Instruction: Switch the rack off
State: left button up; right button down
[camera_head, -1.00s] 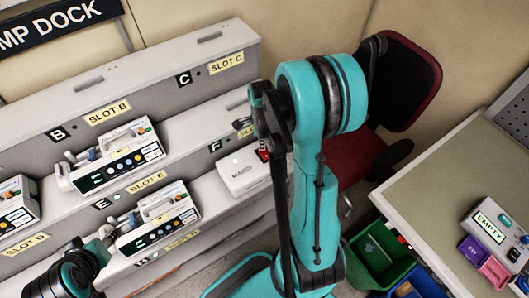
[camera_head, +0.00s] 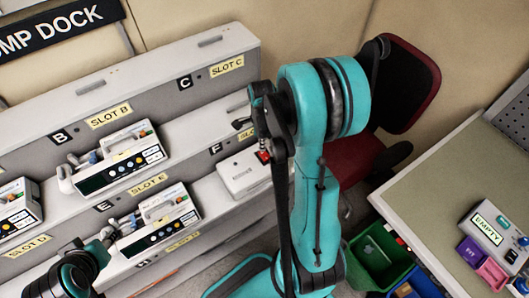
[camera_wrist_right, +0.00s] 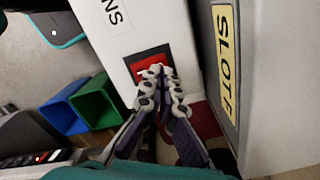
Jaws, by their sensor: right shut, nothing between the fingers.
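The white mains box (camera_head: 242,175) sits on the lower rack ledge beside the F label, left of my right arm. It also shows in the right wrist view (camera_wrist_right: 130,35), with a red rocker switch (camera_wrist_right: 150,64) in a dark frame. My right gripper (camera_wrist_right: 163,84) is shut and empty, its fingertips at the red switch, covering its lower part. They look in contact, though a small gap cannot be ruled out. In the head view my right arm mostly hides this gripper. The rack (camera_head: 190,48) holds pumps with dark displays (camera_head: 92,184). My left gripper cannot be made out; only a left arm joint shows.
Pumps stand at slot B (camera_head: 120,160) and slot E (camera_head: 160,220); another is cut off at the left edge. A red chair (camera_head: 405,85) stands behind my right arm. Green and blue bins (camera_head: 378,258) and a table (camera_head: 430,185) are at right.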

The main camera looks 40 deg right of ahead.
aim_at(262, 152)
jog(key=shift+r+p, duration=1.5)
jog(key=shift+r, duration=0.9)
jog(key=s+a+r+n+t+b, duration=0.2)
jog(key=a+n, duration=0.4)
jog(key=n, duration=0.2)
jog(key=s+a+r+n+t+b, duration=0.2)
jog(key=a+n, duration=0.3)
jog(key=n, duration=0.3)
jog(key=s+a+r+n+t+b, duration=0.2)
jog(key=a+n, duration=0.4)
jog(key=n, duration=0.3)
jog(key=shift+s+a+r+t+b, duration=0.3)
jog(key=shift+t+b, duration=0.3)
jog(key=shift+b, duration=0.3)
jog(key=shift+f, duration=0.1)
